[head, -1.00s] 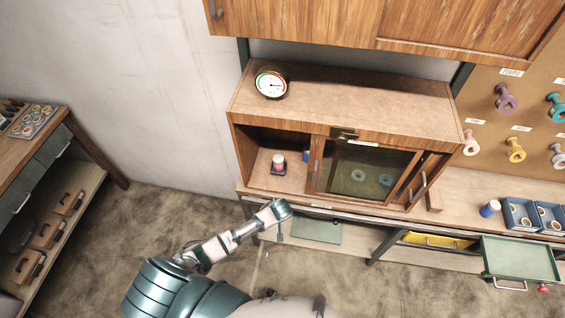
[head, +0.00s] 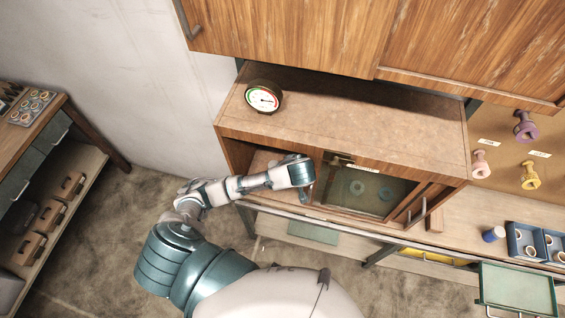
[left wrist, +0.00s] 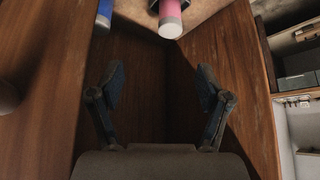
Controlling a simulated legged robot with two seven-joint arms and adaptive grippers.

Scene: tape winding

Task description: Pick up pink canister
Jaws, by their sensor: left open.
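In the head view the left hand (head: 302,180) is at the front of that bay. My right gripper is in neither view.
A blue canister (left wrist: 104,14) is to the left of the pink one. The bay's wooden walls are close on both sides. A glass door (head: 362,188) covers the cabinet's middle. A gauge (head: 263,97) sits on top. A green drawer (head: 517,289) stands out at right.

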